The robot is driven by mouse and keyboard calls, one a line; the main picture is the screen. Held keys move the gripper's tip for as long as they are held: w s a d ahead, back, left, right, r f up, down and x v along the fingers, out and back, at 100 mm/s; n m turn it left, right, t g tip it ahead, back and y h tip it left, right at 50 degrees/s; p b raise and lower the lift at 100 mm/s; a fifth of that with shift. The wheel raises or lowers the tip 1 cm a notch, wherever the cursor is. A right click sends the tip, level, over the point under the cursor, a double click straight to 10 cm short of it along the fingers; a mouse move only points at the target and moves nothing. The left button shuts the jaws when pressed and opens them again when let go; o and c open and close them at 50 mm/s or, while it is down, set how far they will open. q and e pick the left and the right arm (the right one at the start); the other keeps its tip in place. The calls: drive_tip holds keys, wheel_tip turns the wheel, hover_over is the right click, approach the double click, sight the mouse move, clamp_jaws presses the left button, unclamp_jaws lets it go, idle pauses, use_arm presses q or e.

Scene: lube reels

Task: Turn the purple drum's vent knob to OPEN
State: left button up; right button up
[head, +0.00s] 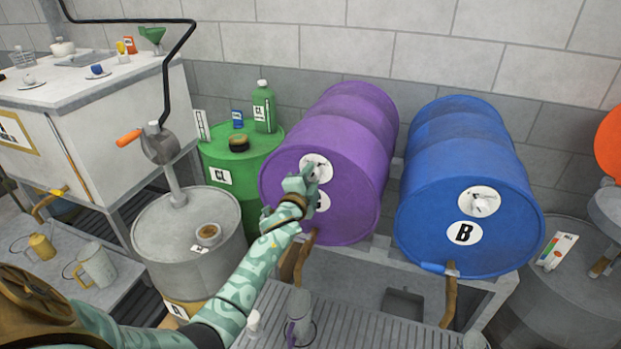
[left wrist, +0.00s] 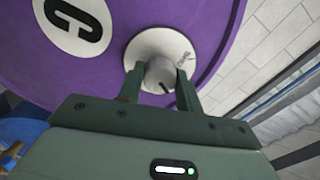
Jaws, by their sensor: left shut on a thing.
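The purple drum (head: 352,128) lies on its side on a rack, its round end facing me. A white vent dial (head: 316,163) is on the upper part of that end, above a white letter label. My left gripper (head: 308,183) reaches up to the dial and partly covers it. In the left wrist view the gripper (left wrist: 160,84) is shut on the grey vent knob (left wrist: 160,75), a finger on each side. A dark mark shows on the knob's lower edge. Small lettering on the dial's rim is too small to read. My right gripper is not in view.
The blue drum B (head: 465,185) lies to the right on the same rack (head: 505,290). A green drum (head: 225,200) and a grey drum with a hand pump (head: 160,235) stand left. A slatted bench with several jugs is below.

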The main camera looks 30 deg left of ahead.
use_arm(q)
drive_tip(key=shift+f+m, duration=0.1)
drive_tip(key=shift+m, duration=1.5)
drive_tip(key=o, duration=1)
drive_tip(key=shift+s+d, duration=0.1)
drive_tip(key=shift+s, duration=0.35)
drive_tip(key=p+v, duration=0.1)
drive_tip(key=v, duration=1.4)
drive_tip(key=shift+s+p, duration=0.25)
drive_tip(key=shift+p, duration=0.05)
